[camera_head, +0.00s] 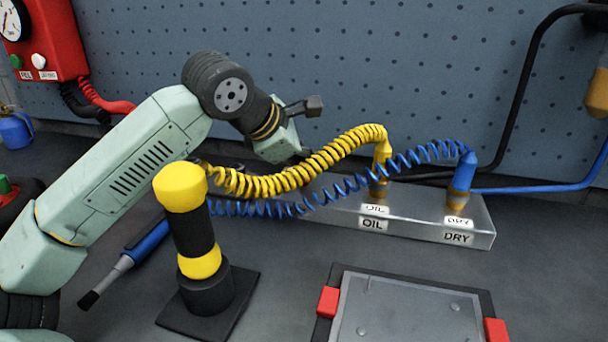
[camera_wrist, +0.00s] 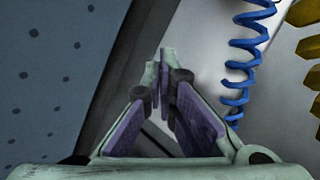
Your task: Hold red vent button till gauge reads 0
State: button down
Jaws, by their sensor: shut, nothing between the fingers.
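The gauge (camera_head: 12,22) sits on the red box (camera_head: 48,52) at the upper left of the head view. It is cut off by the frame edge, and its reading is too small to tell. A green button (camera_head: 15,61) and a white button (camera_head: 38,61) sit on the box front above small labels. I cannot make out a red button against the red casing. My gripper (camera_wrist: 163,78) is shut and empty in the wrist view, above the bench near the wall. In the head view it is right of the box, partly hidden behind the yellow hose.
Coiled yellow (camera_head: 300,172) and blue (camera_head: 330,192) hoses cross close to my gripper, joined to a grey block (camera_head: 420,228) marked OIL and DRY. A yellow-black post (camera_head: 190,225) stands in front. A plate with red clamps (camera_head: 410,310) lies at front right. Pegboard (camera_head: 420,60) closes the back.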

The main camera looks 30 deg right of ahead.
aim_at(307, 178)
jog(key=shift+r+p, duration=1.55)
jog(key=shift+r, duration=0.95)
